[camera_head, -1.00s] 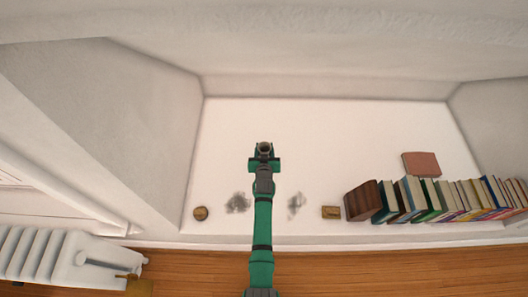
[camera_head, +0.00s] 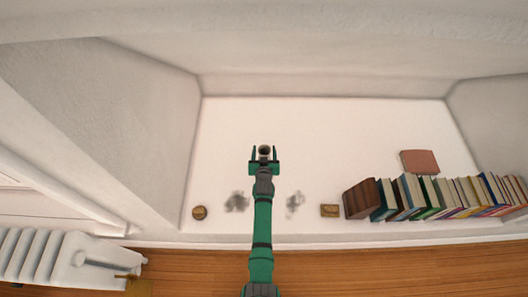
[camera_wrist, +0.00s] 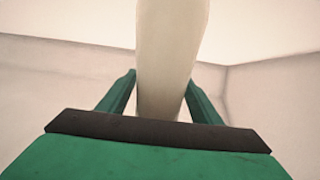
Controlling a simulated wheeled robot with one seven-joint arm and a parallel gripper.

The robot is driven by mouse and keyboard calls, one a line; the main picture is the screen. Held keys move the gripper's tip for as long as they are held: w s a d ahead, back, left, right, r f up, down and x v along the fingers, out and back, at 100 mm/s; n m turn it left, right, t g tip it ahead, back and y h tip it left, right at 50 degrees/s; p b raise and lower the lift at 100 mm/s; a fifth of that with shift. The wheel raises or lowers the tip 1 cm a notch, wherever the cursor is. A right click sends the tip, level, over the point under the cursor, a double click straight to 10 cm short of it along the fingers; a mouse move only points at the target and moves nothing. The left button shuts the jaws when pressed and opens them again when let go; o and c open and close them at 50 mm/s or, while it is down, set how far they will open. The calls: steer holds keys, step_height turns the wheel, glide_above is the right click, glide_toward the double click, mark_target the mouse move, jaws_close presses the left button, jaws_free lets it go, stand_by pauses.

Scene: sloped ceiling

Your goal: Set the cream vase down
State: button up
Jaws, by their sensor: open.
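The cream vase (camera_head: 264,150) stands upright on the white ledge (camera_head: 340,130), seen from above as a small round mouth with a dark opening. In the wrist view the vase (camera_wrist: 170,60) rises pale and smooth between the fingers, its top cut off by the frame. My gripper (camera_head: 264,154) is open, with one green finger on each side of the vase and a gap to each. In the wrist view the fingers of my gripper (camera_wrist: 160,100) are spread around it. The vase's base is hidden behind the gripper body.
A row of books (camera_head: 430,197) and a pinkish flat block (camera_head: 419,161) are at the right. A small brass-coloured box (camera_head: 330,210) and a round brown item (camera_head: 199,212) lie near the front edge, with grey smudges between. The ledge behind and beside the vase is clear.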

steer(key=shift+r, duration=0.15)
steer(key=s+d+r, duration=0.1)
steer(key=s+r, duration=0.2)
steer(key=s, duration=0.8)
steer(key=s+d+r+n, duration=0.1)
steer(key=s+r, duration=0.2)
steer(key=s, duration=0.8)
steer(key=s+d+r, duration=0.1)
steer(key=s+r, duration=0.2)
steer(key=s, duration=0.8)
steer(key=s+a+r+m+t, duration=0.1)
steer(key=s+a+r, duration=0.2)
steer(key=s+r, duration=1.4)
steer(key=shift+s+r+t, duration=0.3)
steer(key=shift+s+t, duration=0.1)
steer(key=shift+s, duration=0.45)
